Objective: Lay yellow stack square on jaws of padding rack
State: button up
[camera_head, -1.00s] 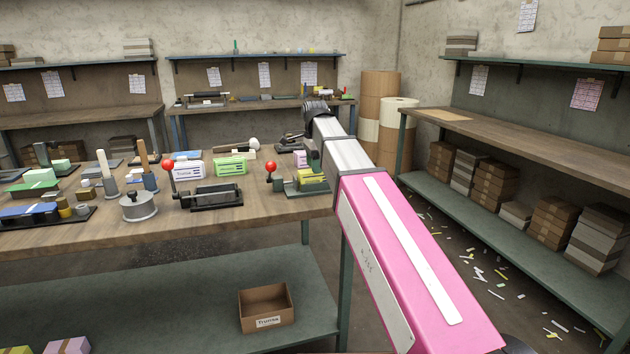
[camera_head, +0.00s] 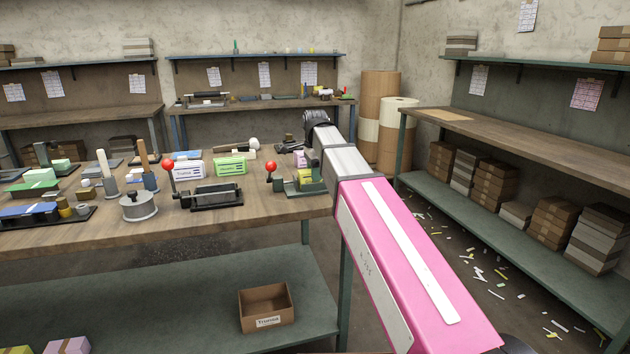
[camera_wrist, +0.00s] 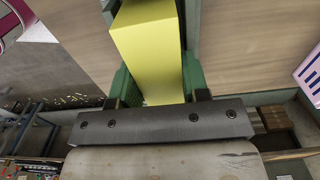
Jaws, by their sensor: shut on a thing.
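The yellow stack (camera_wrist: 150,50) fills the upper middle of the wrist view, a long block with flat faces. My gripper (camera_wrist: 156,88) is shut on its near end, with a finger at each side. In the head view only a little of the yellow stack (camera_head: 318,174) shows, partly hidden by my arm. The padding rack (camera_head: 292,186) is a green frame with a red-knobbed lever at the right end of the bench. Its green body (camera_wrist: 193,35) shows beside and below the stack in the wrist view. Contact between stack and jaws cannot be told.
A black device (camera_head: 215,196) with another red-knobbed lever stands left of the rack. White and green labelled boxes (camera_head: 230,165) stand behind it. A grey round pot (camera_head: 138,206) is farther left. The wooden bench's front edge (camera_head: 240,218) is clear. An open carton (camera_head: 266,307) sits on the lower shelf.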

jog(key=shift+r, duration=0.15)
jog(key=shift+c, duration=0.3)
jog(key=shift+r, duration=2.85)
